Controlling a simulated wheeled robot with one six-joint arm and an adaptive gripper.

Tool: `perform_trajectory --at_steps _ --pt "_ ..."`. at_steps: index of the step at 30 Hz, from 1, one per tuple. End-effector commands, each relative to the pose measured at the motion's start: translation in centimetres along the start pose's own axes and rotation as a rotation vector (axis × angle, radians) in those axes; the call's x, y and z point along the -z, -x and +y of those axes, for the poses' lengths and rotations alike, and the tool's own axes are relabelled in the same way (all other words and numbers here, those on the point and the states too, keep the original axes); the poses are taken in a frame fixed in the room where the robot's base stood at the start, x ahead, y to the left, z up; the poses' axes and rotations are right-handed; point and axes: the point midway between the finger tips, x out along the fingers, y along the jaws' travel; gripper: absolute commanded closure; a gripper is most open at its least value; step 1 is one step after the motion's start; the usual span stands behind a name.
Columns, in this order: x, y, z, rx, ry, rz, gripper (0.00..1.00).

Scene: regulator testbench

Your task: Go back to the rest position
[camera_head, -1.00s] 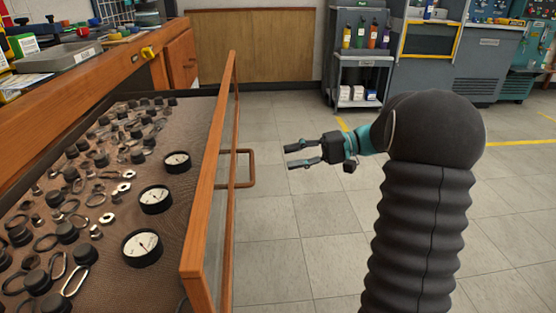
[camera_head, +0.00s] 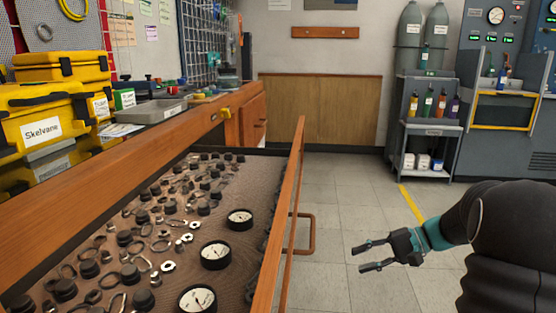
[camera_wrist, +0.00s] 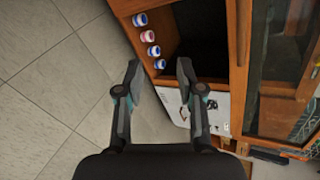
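My gripper (camera_head: 372,257) is open and empty in the head view, held out over the floor to the right of the open drawer (camera_head: 292,215). Its two fingers are spread and point left toward the drawer's handle (camera_head: 304,234), with a gap between them. The wrist view also shows my gripper (camera_wrist: 158,85) with the fingers apart and nothing between them. Beyond the fingers there, a wooden cabinet (camera_wrist: 205,25) and the tiled floor appear.
The drawer holds three round gauges (camera_head: 215,255) and many loose fittings. Yellow cases (camera_head: 45,125) and a grey tray (camera_head: 151,111) stand on the bench. A grey cart (camera_head: 428,150) with bottles stands at the back right. Tiled floor (camera_head: 345,195) beyond the drawer is clear.

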Motion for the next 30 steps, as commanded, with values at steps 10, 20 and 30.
perform_trajectory --at_steps 10,20,30 --pt "-6.9 -0.3 4.5 -0.431 -0.086 0.104 0.62" --pt "-14.8 1.5 4.4 -0.781 0.073 0.264 0.62" --pt "-21.7 3.4 2.0 -0.977 0.362 0.411 0.62"
